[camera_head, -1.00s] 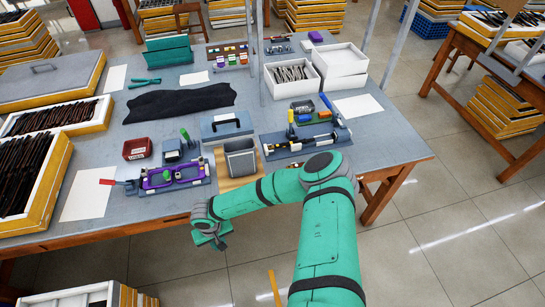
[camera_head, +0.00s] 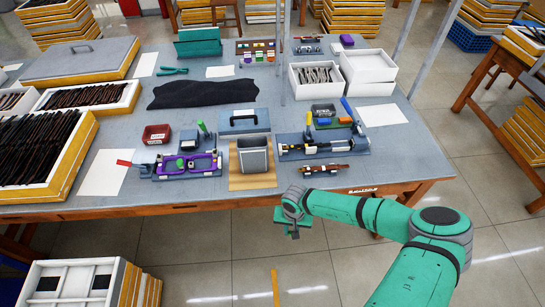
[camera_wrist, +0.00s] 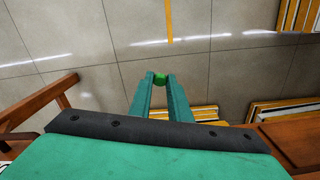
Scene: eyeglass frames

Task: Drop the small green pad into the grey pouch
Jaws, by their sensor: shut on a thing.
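The small green pad (camera_wrist: 159,79) shows in the wrist view, pinched between the fingertips of my gripper (camera_wrist: 159,84). In the head view my gripper (camera_head: 293,233) hangs in front of the table's front edge, over the floor. I cannot make out the pad there. The grey pouch (camera_head: 252,160) stands upright with its mouth up on a wooden board near the table's front edge. It is up and to the left of my gripper in the picture, well apart from it. The pouch is not in the wrist view.
Left of the pouch is a fixture with purple eyeglass frames (camera_head: 188,163). Right of it are a tool fixture (camera_head: 322,146) and a brown pair of frames (camera_head: 326,169). A blue-grey case with a black handle (camera_head: 243,120) is behind. Stacked crates stand on the floor at lower left.

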